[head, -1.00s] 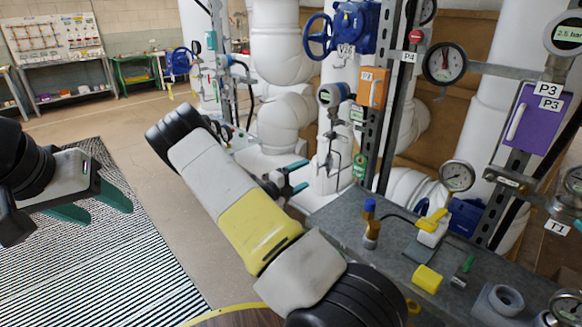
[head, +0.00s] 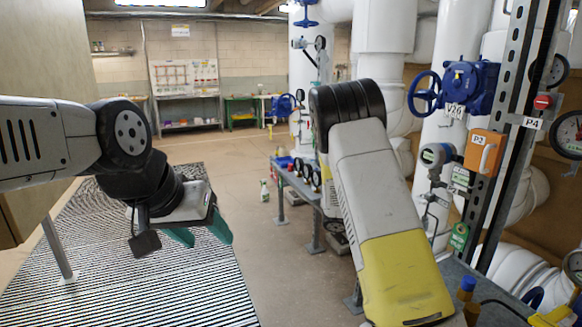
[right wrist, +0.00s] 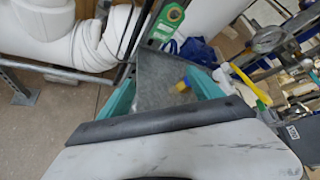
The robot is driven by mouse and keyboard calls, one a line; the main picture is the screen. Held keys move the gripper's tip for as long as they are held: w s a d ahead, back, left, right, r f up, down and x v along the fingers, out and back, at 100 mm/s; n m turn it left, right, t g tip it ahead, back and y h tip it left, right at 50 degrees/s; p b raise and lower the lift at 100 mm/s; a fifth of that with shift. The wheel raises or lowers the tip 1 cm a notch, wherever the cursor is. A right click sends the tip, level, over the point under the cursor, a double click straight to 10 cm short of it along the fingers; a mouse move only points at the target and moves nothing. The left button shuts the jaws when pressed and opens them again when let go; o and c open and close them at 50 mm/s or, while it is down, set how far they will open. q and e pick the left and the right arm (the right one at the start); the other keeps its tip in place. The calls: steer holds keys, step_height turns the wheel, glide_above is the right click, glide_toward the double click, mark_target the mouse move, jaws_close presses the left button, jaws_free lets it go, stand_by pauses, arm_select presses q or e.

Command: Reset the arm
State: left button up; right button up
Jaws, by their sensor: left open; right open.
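My left gripper (head: 201,233) has teal fingers and hangs in front of the striped mat at the left of the head view. It is open with nothing between its fingers. My right arm rises through the middle right of the head view, and its gripper is hidden there. In the right wrist view my right gripper (right wrist: 160,77) shows two teal fingers spread apart. It is open and holds nothing, with the grey bench top (right wrist: 155,68) beyond it.
The bench (head: 490,300) with a blue-capped bottle (head: 466,288) stands at lower right. Blue valve V28 (head: 468,85) and orange box P2 (head: 484,152) are on the pipework at right. A side bench (head: 300,184) with gauges stands behind my right arm. Bare floor (head: 235,180) lies between.

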steer(key=s+a+r+m+t+y, duration=0.5)
steer(key=s+a+r+m+y, duration=1)
steer(key=s+a+r+m, duration=0.5)
steer(key=s+m, duration=0.2)
steer(key=m, duration=0.4)
steer(key=shift+s+a+m+t, duration=0.15)
steer(key=shift+s+m+t, duration=0.15)
steer(key=shift+m+t, duration=0.1)
